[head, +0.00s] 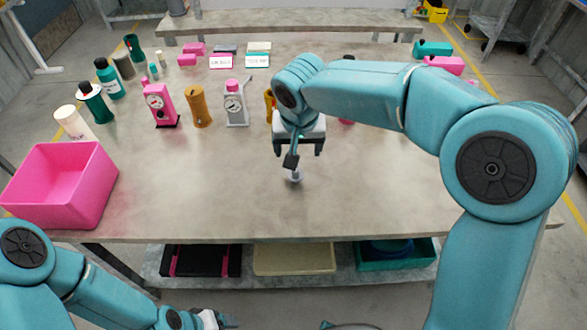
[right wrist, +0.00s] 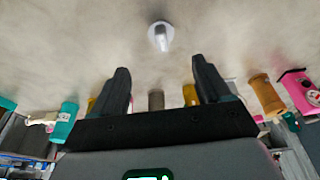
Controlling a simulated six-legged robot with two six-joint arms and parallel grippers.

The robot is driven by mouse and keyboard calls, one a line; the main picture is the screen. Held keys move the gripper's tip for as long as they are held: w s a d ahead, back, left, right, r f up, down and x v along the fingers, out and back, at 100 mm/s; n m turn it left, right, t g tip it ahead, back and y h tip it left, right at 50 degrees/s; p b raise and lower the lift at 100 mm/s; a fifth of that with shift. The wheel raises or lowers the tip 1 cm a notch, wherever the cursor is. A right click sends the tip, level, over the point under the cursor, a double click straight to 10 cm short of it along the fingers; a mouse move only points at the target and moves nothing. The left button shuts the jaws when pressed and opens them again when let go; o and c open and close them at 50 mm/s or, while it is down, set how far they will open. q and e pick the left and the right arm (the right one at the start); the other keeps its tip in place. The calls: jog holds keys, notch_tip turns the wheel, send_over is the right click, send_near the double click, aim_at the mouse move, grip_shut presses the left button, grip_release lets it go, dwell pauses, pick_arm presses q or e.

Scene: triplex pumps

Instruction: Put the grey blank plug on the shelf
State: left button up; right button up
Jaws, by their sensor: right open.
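A small grey plug (head: 295,175) with a round flange stands on the worktable (head: 200,205), near the middle of its front half. It also shows in the right wrist view (right wrist: 161,37), beyond the fingertips and between their lines. My right gripper (head: 292,160) is just above and behind the plug in the head view. In the right wrist view its two dark fingers (right wrist: 160,75) are spread, with nothing between them. My left gripper (head: 215,319) is low at the bottom edge, in front of the table; its fingers are unclear. A lower shelf (head: 345,277) runs under the table.
The lower shelf holds a black tray (head: 205,260), a beige tray (head: 295,258) and a teal bin (head: 397,254). A pink bin (head: 60,185) stands at the table's left. Pink and silver gauges (head: 235,105), bottles and an ochre cylinder (head: 200,108) stand further back.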

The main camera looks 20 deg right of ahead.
aim_at(295, 174)
jog(key=x, duration=0.7)
jog(key=shift+f, duration=0.45)
jog(key=x, duration=0.5)
jog(key=shift+w+f+p, duration=0.15)
jog(key=shift+f+p, duration=0.1)
jog(key=shift+p, duration=0.05)
jog(key=shift+a, duration=0.1)
jog(key=c, duration=1.1)
jog(key=shift+o, duration=0.2)
jog(key=shift+r, duration=0.15)
